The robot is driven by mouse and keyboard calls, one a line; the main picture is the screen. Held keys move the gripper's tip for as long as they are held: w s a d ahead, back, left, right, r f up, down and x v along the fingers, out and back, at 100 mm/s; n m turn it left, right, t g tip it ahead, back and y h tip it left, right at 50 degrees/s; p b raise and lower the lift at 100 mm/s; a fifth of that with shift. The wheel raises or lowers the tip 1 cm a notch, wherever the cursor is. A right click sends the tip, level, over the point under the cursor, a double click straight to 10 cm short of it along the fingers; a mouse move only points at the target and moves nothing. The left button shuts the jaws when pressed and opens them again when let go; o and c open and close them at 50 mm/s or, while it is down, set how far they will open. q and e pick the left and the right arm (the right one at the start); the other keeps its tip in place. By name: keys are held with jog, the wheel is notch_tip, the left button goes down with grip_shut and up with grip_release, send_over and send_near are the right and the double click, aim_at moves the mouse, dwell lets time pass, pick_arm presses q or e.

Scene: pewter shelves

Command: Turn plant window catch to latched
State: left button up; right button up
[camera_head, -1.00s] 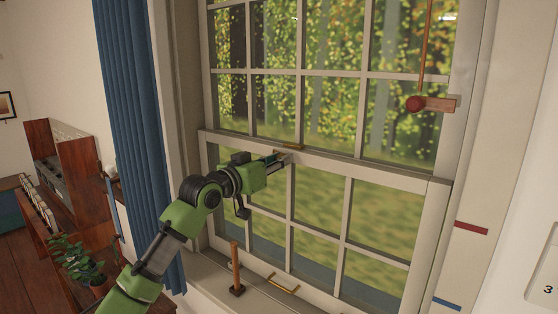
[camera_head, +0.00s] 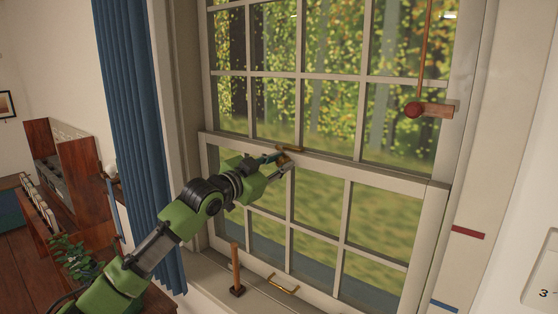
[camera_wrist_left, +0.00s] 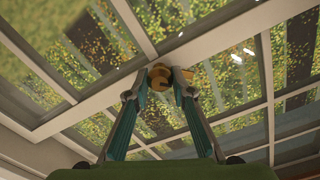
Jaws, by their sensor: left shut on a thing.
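The brass window catch (camera_head: 290,149) sits on the meeting rail of the white sash window (camera_head: 375,170). My left gripper (camera_head: 281,159) reaches up to it from the lower left in the head view. In the left wrist view, the two teal fingers of the gripper (camera_wrist_left: 165,90) are closed on the round brass part of the catch (camera_wrist_left: 158,77). A flat brass part shows just right of the fingertips there. The fingers partly cover the catch, so its exact turn angle is hard to tell. My right gripper is not in view.
A brass sash handle (camera_head: 283,283) is low on the window. An upright wooden peg (camera_head: 236,268) stands on the sill to its left. A blue curtain (camera_head: 135,130) hangs at left.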

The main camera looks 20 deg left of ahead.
pick_arm(q)
jog(key=m+p, duration=0.3)
jog(key=m, duration=0.2)
jog(key=shift+r+m, duration=0.15)
jog(key=shift+m, duration=0.25)
jog(key=shift+d+f+m+p, duration=0.1)
jog(key=shift+f+m+p, duration=0.1)
jog(key=shift+m+p, duration=1.55)
jog(key=shift+m+b, duration=0.35)
jog(key=shift+m, duration=0.1)
jog(key=o, duration=1.1)
jog(key=shift+s+f, duration=0.1)
jog(key=v, duration=1.1)
jog(key=shift+s, duration=0.4)
